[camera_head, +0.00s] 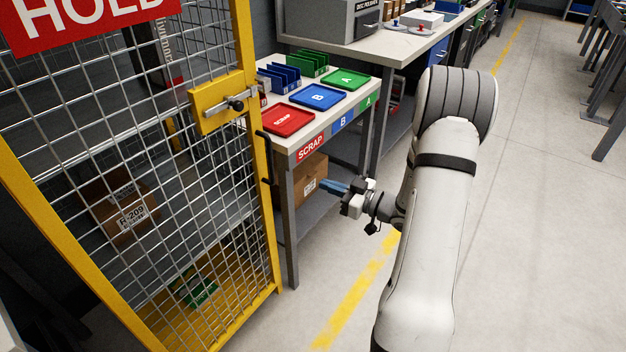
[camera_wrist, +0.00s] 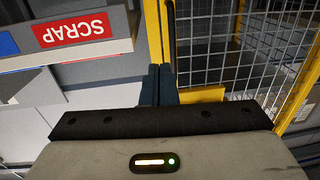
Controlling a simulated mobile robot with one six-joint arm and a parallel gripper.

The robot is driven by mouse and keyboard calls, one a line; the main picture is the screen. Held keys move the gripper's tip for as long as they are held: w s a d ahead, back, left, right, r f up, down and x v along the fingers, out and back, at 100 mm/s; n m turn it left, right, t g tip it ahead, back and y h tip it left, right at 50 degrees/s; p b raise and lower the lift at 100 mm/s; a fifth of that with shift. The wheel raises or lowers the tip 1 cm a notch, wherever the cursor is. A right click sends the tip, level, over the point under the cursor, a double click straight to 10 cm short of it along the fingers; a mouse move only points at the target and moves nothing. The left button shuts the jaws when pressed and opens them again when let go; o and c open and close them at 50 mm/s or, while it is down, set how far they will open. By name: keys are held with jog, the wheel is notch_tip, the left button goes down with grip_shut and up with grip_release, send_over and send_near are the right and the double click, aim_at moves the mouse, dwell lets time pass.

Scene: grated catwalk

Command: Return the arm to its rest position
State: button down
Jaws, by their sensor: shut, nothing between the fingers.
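My gripper (camera_head: 327,186) is at the end of my white arm, in the middle of the head view. It is in front of the sorting table's legs, below the tabletop and to the right of the yellow cage door. Its fingers point left toward the cage. In the wrist view my gripper (camera_wrist: 159,72) shows two dark fingers side by side, closed together, with nothing between them. The arm is bent, with its rounded joint high at the right of the head view.
The yellow mesh cage door (camera_head: 262,150) with its latch (camera_head: 222,106) stands at left. The sorting table (camera_head: 345,107) holds red (camera_head: 288,120), blue (camera_head: 317,97) and green (camera_head: 345,79) trays. A cardboard box (camera_head: 302,181) sits beneath it. Clear floor (camera_head: 540,200) lies at right.

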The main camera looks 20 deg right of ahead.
notch_tip(320, 180, up, 16)
jog(key=d+f+m+g+h+p, duration=0.15)
jog(key=m+h+p, duration=0.25)
jog(key=h+p, duration=0.6)
jog(key=s+a+r+m+g+p, duration=0.2)
jog(key=s+a+r+g, duration=0.2)
jog(key=s, duration=0.8)
jog(key=s+a+r+m+g+h+p, duration=0.1)
jog(key=s+a+r+g, duration=0.4)
jog(key=s, duration=0.8)
jog(key=shift+a+r+m+h+p, duration=0.3)
jog(key=shift+a+r+m+p, duration=0.3)
jog(key=shift+a+r+p, duration=0.45)
